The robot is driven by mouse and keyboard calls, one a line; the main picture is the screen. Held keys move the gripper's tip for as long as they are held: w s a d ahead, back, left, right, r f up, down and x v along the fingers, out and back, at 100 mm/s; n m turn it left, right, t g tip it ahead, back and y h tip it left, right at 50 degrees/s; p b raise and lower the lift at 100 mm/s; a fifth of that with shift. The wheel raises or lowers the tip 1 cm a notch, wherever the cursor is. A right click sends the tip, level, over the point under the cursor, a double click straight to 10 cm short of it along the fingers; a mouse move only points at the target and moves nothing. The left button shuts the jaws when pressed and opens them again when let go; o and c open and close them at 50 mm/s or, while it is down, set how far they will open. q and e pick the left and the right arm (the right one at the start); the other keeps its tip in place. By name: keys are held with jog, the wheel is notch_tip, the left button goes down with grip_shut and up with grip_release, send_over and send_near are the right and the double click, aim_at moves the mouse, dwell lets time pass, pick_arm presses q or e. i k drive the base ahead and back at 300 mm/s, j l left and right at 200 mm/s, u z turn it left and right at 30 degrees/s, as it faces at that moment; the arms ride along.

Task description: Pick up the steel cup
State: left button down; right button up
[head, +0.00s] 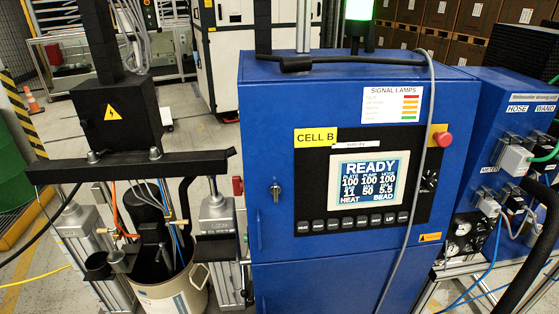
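A small grey metallic piece (121,261), possibly the steel cup, shows at lower left beside the drum pump (152,238). It is too small and cluttered to identify surely. The pump stands in an open pale drum (180,296) between two grey vertical cylinders, the right one (216,222) nearer the blue cabinet. Neither of my grippers shows in the head view, so what they hold is hidden.
A large blue control cabinet (300,120) with a lit READY screen (369,178) fills the middle. A black crossbar (105,168) spans above the drum. Hoses and cables hang around the pump. At right, a blue unit (510,105) carries hoses and connectors.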

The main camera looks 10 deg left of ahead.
aim_at(118, 260)
jog(key=u, duration=1.65)
jog(key=i+z, duration=0.2)
jog(key=i, duration=0.35)
